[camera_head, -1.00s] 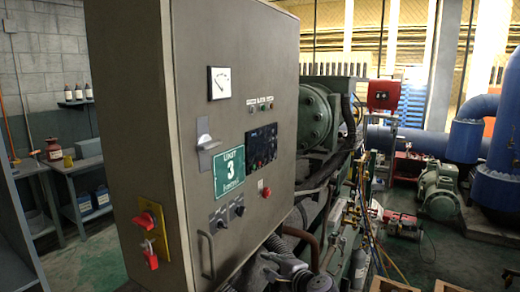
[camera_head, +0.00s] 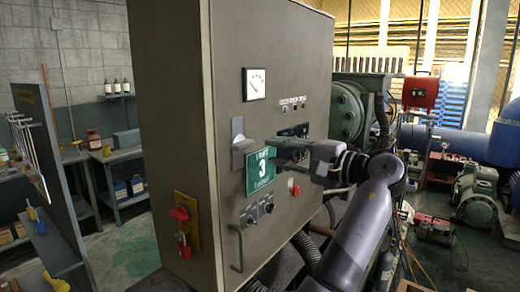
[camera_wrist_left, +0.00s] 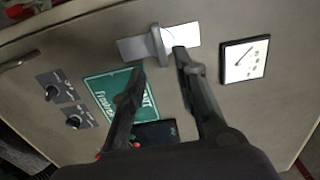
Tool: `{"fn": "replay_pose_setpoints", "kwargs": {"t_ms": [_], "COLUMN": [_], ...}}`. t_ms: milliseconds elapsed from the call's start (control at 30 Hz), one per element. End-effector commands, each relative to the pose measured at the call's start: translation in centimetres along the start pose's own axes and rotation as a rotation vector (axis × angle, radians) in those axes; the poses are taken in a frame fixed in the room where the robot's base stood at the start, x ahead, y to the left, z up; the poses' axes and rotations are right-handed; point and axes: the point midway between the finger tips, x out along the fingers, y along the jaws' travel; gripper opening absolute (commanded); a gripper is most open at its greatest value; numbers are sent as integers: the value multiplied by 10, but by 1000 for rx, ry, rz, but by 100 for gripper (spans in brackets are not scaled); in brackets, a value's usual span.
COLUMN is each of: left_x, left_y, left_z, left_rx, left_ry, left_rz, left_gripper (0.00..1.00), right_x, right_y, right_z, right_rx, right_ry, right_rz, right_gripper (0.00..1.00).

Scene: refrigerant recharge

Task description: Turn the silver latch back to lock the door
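The silver latch (camera_head: 240,146) sits on the front of the grey cabinet door (camera_head: 285,85), above and left of the green "Unit 3" sign (camera_head: 256,177). In the wrist view, the latch (camera_wrist_left: 158,45) is a grey raised handle on a bright plate, standing crosswise to the plate. My left gripper (camera_head: 272,148) is in front of the door, just right of the latch. In the wrist view, its two fingers (camera_wrist_left: 160,61) are spread, with the latch handle ahead between the tips. I cannot tell whether a finger touches it. My right gripper is not in view.
A gauge (camera_head: 254,84) is above the latch. Knobs (camera_head: 258,209) and a door handle (camera_head: 238,248) are lower down. A red switch on a yellow plate (camera_head: 187,224) is on the cabinet's left side. A tool board (camera_head: 45,200) stands at far left. Green machinery (camera_head: 350,110) is behind right.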

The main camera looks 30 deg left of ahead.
Motion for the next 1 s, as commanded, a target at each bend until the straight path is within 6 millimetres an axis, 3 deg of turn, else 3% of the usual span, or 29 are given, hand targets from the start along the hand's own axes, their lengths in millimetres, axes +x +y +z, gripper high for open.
{"fn": "replay_pose_setpoints", "kwargs": {"t_ms": [600, 1000], "left_x": [76, 73], "left_y": [2, 1], "left_z": [0, -1], "left_rx": [1, 2], "left_ry": [0, 2], "left_rz": [0, 0], "left_gripper": [28, 1], "right_x": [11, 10], "right_y": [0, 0], "right_z": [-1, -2], "right_rx": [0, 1], "right_ry": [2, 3], "right_rz": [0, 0], "right_gripper": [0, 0]}}
